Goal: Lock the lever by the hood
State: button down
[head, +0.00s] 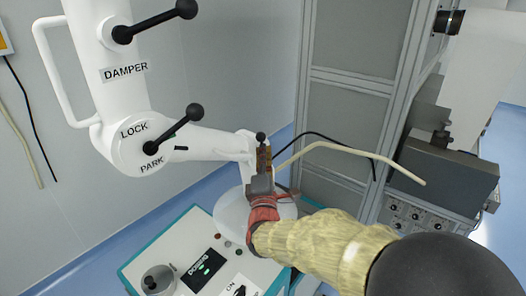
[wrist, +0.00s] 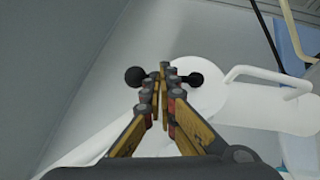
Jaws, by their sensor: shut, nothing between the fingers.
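A small lever with a black ball knob (head: 261,137) stands at the joint just above the white hood (head: 229,215) in the head view. My gripper (head: 263,160) is directly below that knob, with its yellow fingers shut and empty. I cannot tell if they touch the lever. In the wrist view my gripper (wrist: 164,85) points at a white round joint (wrist: 212,90). One black ball knob (wrist: 135,76) shows left of the fingertips and another (wrist: 192,79) right of them. The fingers hide what lies between, so I cannot tell which lever each belongs to.
A LOCK/PARK lever (head: 195,111) and a DAMPER lever (head: 187,8) sit higher on the white arm, with a loop handle (head: 45,60) on the left. A control box (head: 200,240) lies below. A grey cabinet (head: 350,120) stands right, with a bent pale tube (head: 345,152) before it.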

jog(key=shift+w+d+r+m+p, duration=0.1)
jog(key=shift+r+m+p, duration=0.2)
jog(key=shift+p, duration=0.3)
jog(key=w+d+m+g+p, duration=0.1)
jog(key=m+g+p, duration=0.1)
jog(key=p, duration=0.4)
jog(key=w+d+m+g+y+p, duration=0.1)
jog(key=w+m+g+p, duration=0.1)
jog(key=g+p, duration=0.2)
jog(key=w+d+m+g+p, duration=0.1)
jog(key=m+g+p, duration=0.1)
jog(key=p, duration=0.6)
jog(key=shift+w+d+r+g+p, duration=0.1)
jog(key=shift+w+d+g+p, duration=0.25)
jog(key=shift+g, duration=0.45)
jog(key=shift+r, duration=0.15)
jog(key=shift+r+p, duration=0.7)
jog(key=shift+p, duration=0.3)
jog(key=shift+r, duration=0.1)
